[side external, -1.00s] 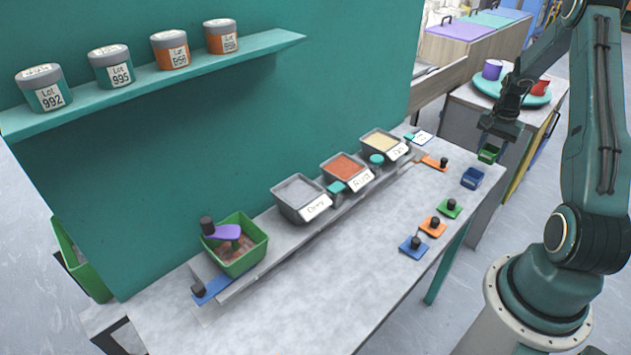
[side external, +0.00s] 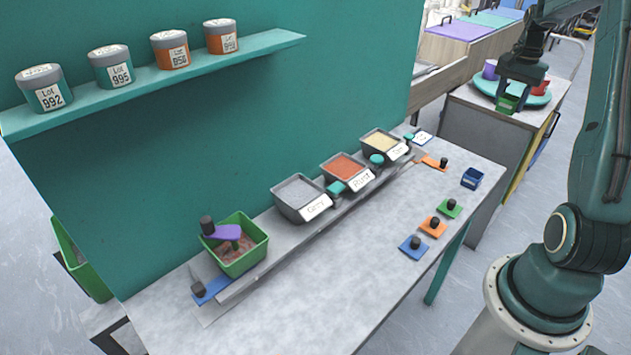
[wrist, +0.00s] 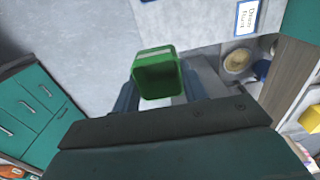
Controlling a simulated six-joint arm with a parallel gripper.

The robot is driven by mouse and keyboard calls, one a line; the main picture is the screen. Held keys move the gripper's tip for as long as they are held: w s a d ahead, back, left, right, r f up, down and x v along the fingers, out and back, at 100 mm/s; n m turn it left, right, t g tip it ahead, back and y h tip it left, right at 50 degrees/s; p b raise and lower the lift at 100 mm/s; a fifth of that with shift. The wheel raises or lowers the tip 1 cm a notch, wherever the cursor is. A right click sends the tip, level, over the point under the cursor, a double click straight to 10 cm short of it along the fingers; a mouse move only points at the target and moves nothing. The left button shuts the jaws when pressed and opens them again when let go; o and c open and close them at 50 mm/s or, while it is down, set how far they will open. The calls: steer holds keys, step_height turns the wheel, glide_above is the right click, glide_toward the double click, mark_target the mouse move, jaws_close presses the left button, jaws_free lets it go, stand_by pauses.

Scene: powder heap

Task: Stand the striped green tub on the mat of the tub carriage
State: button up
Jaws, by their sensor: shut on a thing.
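My gripper (side external: 509,101) is shut on the green tub (side external: 507,104) and holds it in the air, in front of the round teal stand in the side view. In the wrist view the tub (wrist: 158,77) sits between my fingers, its open top facing the camera. A pale line crosses its far edge there; stripes are hard to make out. The inside that shows looks empty. I cannot clearly identify the tub carriage or its mat. A grey rail (side external: 300,250) runs along the table in front of the trays.
Grey, rust and yellow powder trays (side external: 382,143) line the wall. A larger green bin (side external: 240,262) with a purple scoop stands at the left. Cups stand on the teal stand (side external: 483,84).

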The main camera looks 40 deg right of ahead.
stand_by(0.6)
steer(key=w+a+f, duration=0.3)
steer(key=w+f, duration=0.2)
steer(key=w, duration=0.4)
glide_above(415, 152)
step_height(415, 152, down, 6)
steer(key=f, duration=0.1)
steer(key=shift+a+r, duration=0.1)
steer(key=shift+r, duration=0.15)
steer(key=shift+f, duration=0.2)
steer(key=shift+f, duration=3)
steer(key=shift+f, duration=0.5)
steer(key=o, duration=1)
steer(key=shift+o, duration=0.6)
